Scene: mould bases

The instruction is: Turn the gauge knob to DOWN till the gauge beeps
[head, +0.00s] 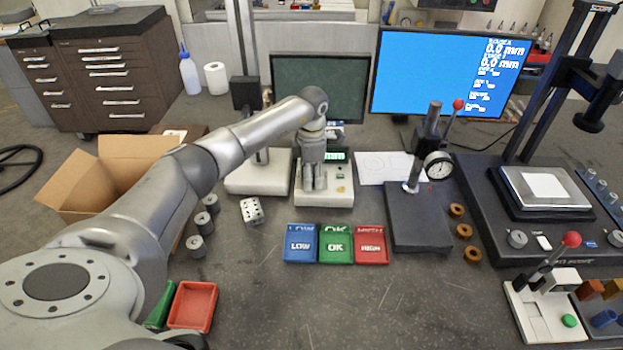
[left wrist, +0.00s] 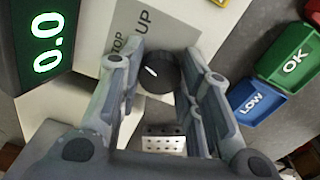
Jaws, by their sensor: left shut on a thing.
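The gauge (head: 326,200) is a pale box with a green-digit display (head: 335,156). The display (left wrist: 45,40) reads 0.0 in the left wrist view. My left gripper (head: 314,186) points down over the box. In the left wrist view its fingers (left wrist: 158,85) are shut on the dark round knob (left wrist: 160,77), one on each side. The knob has a white pointer mark, on the side towards the lettering STOP. The grey label (left wrist: 142,30) shows STOP and UP; I cannot see the word DOWN. The knob is hidden by the gripper in the head view.
Blue LOW (head: 300,257), green OK (head: 336,256) and red HIGH (head: 371,256) bins stand in front. A dial gauge stand (head: 418,230) is to the right. A white dotted block (head: 252,210) and grey cylinders (head: 197,246) lie left. Bare table lies in front of the bins.

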